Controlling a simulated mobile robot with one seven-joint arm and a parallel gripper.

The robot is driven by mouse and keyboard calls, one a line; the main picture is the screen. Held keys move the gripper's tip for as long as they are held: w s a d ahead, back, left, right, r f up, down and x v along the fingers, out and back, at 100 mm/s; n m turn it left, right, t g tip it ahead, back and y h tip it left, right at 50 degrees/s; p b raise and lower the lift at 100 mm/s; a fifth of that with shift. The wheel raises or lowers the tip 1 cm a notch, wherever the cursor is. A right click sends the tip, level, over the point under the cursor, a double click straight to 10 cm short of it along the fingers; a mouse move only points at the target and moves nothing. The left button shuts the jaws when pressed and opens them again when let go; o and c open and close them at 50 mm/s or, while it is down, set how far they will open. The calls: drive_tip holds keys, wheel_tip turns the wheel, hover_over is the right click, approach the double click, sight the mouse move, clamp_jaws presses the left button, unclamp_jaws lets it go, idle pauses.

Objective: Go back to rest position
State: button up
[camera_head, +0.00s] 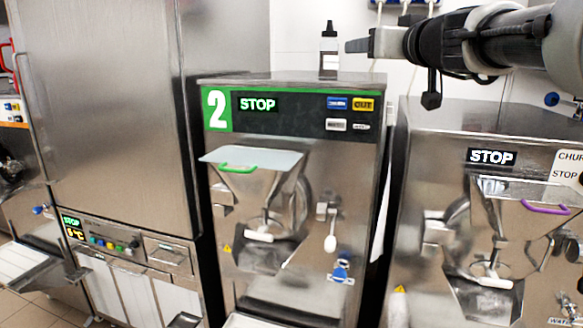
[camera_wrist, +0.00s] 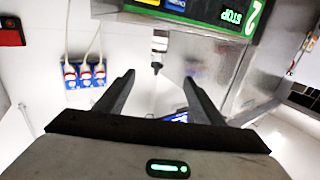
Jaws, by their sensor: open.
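My gripper (camera_head: 358,46) reaches in from the upper right in the head view, raised in front of the wall and above the machines. In the wrist view my gripper (camera_wrist: 158,92) shows two dark fingers spread apart with nothing between them. A small dark bottle with a black cap (camera_head: 329,50) stands on top of the machine marked 2 (camera_head: 290,200), left of the gripper and apart from it. The bottle also shows in the wrist view (camera_wrist: 158,52), beyond the fingers.
A tall steel cabinet (camera_head: 110,100) stands at the left. A second batch freezer (camera_head: 430,190) stands at the right, below my arm. Blue wall sockets with plugs (camera_wrist: 84,74) are on the white wall. The air around my gripper looks clear.

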drive_tip(key=s+a+f+g+y+p, duration=0.1)
drive_tip(key=s+a+f+g, duration=0.3)
drive_tip(key=s+f, duration=0.4)
drive_tip(key=s+a+f+g+p, duration=0.2)
drive_tip(key=s+a+f+g, duration=0.15)
drive_tip(key=s+f, duration=0.45)
drive_tip(key=s+d+f+m+g+h, duration=0.1)
drive_tip(key=s+d+f+g+h, duration=0.1)
drive_tip(key=s+f, duration=0.5)
drive_tip(key=s+d+f+m+g+h+p, duration=0.1)
drive_tip(key=s+d+f+g+h, duration=0.1)
drive_tip(key=s+f, duration=0.6)
drive_tip(key=shift+s, duration=0.25)
